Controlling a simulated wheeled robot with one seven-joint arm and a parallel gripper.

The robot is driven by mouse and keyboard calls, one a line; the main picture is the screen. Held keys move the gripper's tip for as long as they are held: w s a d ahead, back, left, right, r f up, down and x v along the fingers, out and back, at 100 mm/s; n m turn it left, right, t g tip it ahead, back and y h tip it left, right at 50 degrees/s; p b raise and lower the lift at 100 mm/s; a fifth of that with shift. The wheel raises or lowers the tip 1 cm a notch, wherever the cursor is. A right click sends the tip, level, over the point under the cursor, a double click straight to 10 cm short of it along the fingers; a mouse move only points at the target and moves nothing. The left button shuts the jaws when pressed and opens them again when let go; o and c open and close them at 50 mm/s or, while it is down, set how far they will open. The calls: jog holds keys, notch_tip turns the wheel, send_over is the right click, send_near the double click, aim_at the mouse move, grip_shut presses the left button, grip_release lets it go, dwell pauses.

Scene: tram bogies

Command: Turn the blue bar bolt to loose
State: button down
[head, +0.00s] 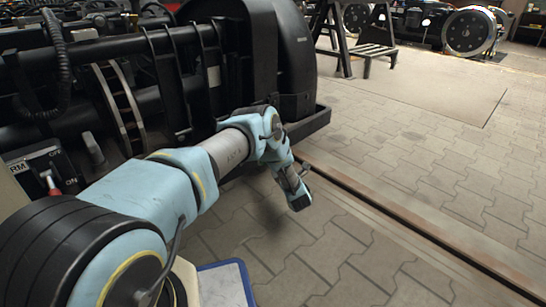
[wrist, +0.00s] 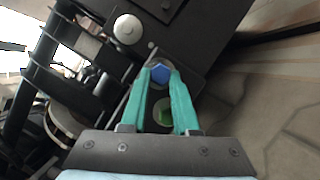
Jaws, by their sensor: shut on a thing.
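The blue bar bolt (wrist: 161,73) shows in the wrist view as a blue hexagonal head on the dark metal of the bogie. My gripper (wrist: 160,78) has two teal fingers, and their tips are shut on the two sides of the blue head. A green bolt (wrist: 163,114) in a round recess shows between the fingers, nearer to the wrist. In the head view my gripper (head: 299,192) points down beside the black bogie frame (head: 309,123). The blue bolt is hidden in the head view.
A rail groove (head: 400,222) runs along the paved floor on the right. A step stand (head: 365,45) stands at the back. A panel with a red-tipped lever (head: 50,180) is at the left. The paving at the right is clear.

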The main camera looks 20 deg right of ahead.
jog(key=shift+f+n, duration=0.15)
jog(key=shift+n, duration=0.55)
jog(key=c, duration=0.7)
grip_release()
jog(key=shift+o, duration=0.2)
jog(key=p+v, duration=0.3)
jog(key=v, duration=0.7)
jog(key=shift+s+d+f+p, duration=0.15)
jog(key=shift+s+p, duration=0.15)
jog(key=shift+p, duration=0.1)
